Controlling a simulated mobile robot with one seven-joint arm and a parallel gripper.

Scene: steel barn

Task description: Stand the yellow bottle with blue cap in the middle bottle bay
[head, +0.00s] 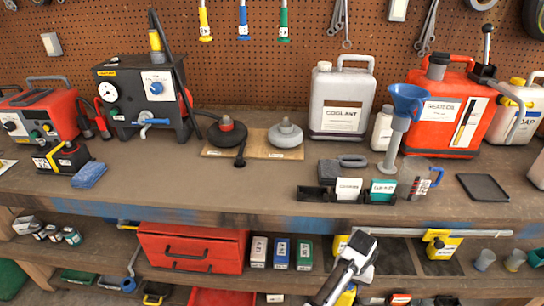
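My gripper (357,243) shows at the bottom centre, in front of the lower shelf. Its fingers are too small and foreshortened to tell open from shut. A yellow container (339,244) shows partly behind it on the lower shelf. Another yellow container (442,248) with a dark label stands farther right, partly under a long bar clamp. No blue cap can be made out on either, so I cannot tell which is the yellow bottle. Dark panels (393,258) lie on the shelf between them; I cannot tell whether they are the bottle bays.
A red toolbox (192,248) and several small labelled boxes (282,253) stand left on the lower shelf. Small cups (485,260) stand right. The workbench (235,185) above holds a coolant jug (341,100), a red can (445,112) and a blue funnel (405,98); its front middle is clear.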

